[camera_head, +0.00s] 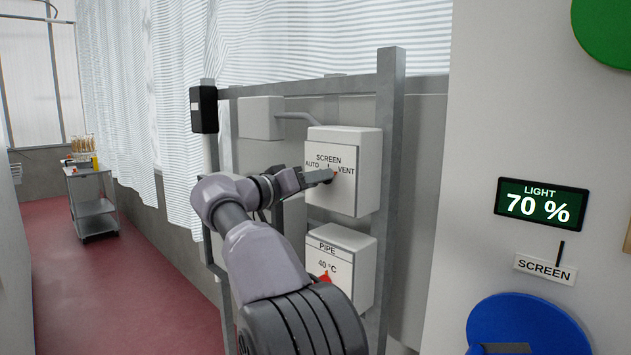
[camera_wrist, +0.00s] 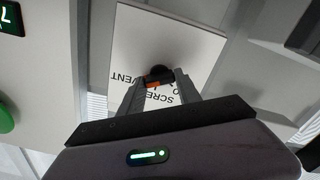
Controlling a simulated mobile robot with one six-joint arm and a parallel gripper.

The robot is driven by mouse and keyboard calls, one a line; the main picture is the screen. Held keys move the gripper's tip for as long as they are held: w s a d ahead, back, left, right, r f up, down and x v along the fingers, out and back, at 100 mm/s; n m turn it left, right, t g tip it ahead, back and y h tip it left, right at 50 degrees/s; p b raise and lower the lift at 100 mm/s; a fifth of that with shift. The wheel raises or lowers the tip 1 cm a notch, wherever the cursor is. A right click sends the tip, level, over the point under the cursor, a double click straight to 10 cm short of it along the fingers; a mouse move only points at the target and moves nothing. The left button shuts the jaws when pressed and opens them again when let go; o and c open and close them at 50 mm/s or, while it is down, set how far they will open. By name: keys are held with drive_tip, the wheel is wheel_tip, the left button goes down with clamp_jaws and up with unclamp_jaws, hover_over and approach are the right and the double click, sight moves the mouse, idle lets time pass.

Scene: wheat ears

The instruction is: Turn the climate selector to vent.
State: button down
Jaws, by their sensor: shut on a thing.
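The climate selector is a dark round knob with a red mark (camera_wrist: 156,72) on the front of a pale box (camera_head: 362,190) labelled SCREEN, with AUTO at left and VENT at right. In the head view its red tip (camera_head: 334,174) shows just past my fingers, on the VENT side of the tick. My gripper (camera_head: 326,177) reaches the box from the left and is shut on the knob, hiding most of it. In the wrist view my fingers (camera_wrist: 157,80) close around the knob, and the lettering appears upside down. The exact pointer angle is hard to tell.
A grey metal frame post (camera_head: 388,150) stands close at right. A LIGHT display (camera_head: 541,203) reads 70 %. A trolley (camera_head: 95,206) stands on the red floor at far left.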

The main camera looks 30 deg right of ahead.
drive_tip(key=c, duration=0.8)
unclamp_jaws()
drive_tip(key=shift+c, duration=0.2)
drive_tip(key=p+v, duration=0.3)
drive_tip(key=v, duration=1.4)
drive_tip(key=shift+a, duration=0.2)
drive_tip(key=shift+s, duration=0.1)
